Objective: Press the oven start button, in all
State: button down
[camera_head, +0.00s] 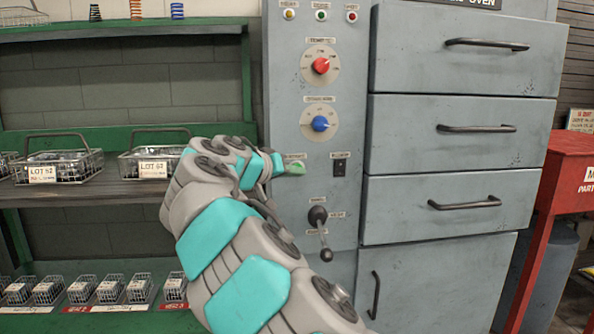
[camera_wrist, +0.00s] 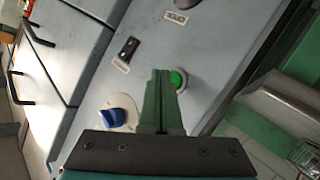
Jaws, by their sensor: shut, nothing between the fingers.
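The oven's grey control panel (camera_head: 285,115) carries a round green start button (camera_head: 297,169) under a small label. In the wrist view the green button (camera_wrist: 177,79) sits in a pale ring, just right of my fingertips. My gripper (camera_wrist: 160,73) is shut and empty, its two green fingers together and pointing at the panel. In the head view my arm hides most of the gripper, at the left of the button. I cannot tell whether the fingertips touch the panel or the button.
Near the button are a blue knob (camera_head: 320,123), a red knob (camera_head: 320,65), a black rocker switch (camera_head: 340,168) and a protruding lever (camera_head: 320,228). Oven drawers with handles (camera_head: 476,128) are at right. Wire baskets (camera_head: 62,164) stand on the left shelf. A red stand (camera_head: 571,160) is far right.

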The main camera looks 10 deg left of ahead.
jog(key=shift+w+a, duration=0.1)
jog(key=shift+w, duration=0.25)
jog(key=shift+w+a+p, duration=0.1)
jog(key=shift+w+p, duration=0.25)
jog(key=shift+p, duration=0.05)
dwell(0.6)
jog(key=shift+s, duration=0.1)
jog(key=shift+s+d+b, duration=0.25)
jog(key=shift+s+b, duration=0.4)
jog(key=shift+b, duration=0.2)
jog(key=s+b, duration=0.2)
jog(key=s+d+b, duration=0.1)
jog(key=s+b, duration=0.1)
jog(key=shift+s+d, duration=0.2)
jog(key=shift+s, duration=0.2)
